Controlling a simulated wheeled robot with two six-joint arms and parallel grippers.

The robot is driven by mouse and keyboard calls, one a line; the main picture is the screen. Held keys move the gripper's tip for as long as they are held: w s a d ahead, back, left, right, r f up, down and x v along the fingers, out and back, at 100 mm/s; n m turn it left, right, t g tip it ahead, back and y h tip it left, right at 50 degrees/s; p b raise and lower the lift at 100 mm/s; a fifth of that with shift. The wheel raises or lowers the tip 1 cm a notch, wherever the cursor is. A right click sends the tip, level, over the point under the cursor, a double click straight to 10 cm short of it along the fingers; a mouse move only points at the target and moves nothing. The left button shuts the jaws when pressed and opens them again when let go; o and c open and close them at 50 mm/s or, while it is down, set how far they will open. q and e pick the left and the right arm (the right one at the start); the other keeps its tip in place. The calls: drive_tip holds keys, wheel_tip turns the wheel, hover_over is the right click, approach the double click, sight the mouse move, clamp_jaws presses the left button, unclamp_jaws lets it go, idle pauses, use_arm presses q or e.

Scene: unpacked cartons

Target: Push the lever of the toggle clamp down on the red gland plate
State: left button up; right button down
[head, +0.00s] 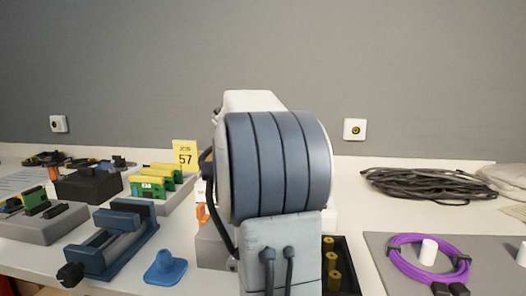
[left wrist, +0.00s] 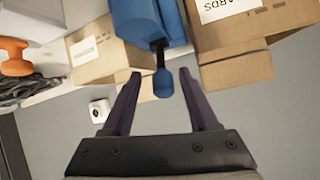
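No red gland plate shows in either view, and I cannot pick out the toggle clamp for certain. In the left wrist view my left gripper (left wrist: 160,74) is open, its two dark purple fingers spread. A blue body (left wrist: 148,18) with a short black rod and a rounded blue end (left wrist: 162,86) shows between and beyond the fingertips. I cannot tell whether it is the clamp, nor how far it is from the fingers. My right gripper is not in view. In the head view a large grey-blue and white part fills the middle and hides the table behind it.
The head view shows a blue vise-like fixture (head: 128,238), a blue knob piece (head: 165,268), green boards (head: 152,187) and a yellow sign (head: 185,153) at left. A black cable coil (head: 425,184) and purple cable (head: 395,262) lie right. The wrist view shows cartons (left wrist: 235,72).

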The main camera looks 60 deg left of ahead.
use_arm(q)
drive_tip(key=p+v, duration=0.1)
drive_tip(key=v, duration=0.9)
drive_tip(key=shift+d+p, duration=0.15)
drive_tip(key=shift+p, duration=0.15)
drive_tip(key=shift+s+r, duration=0.1)
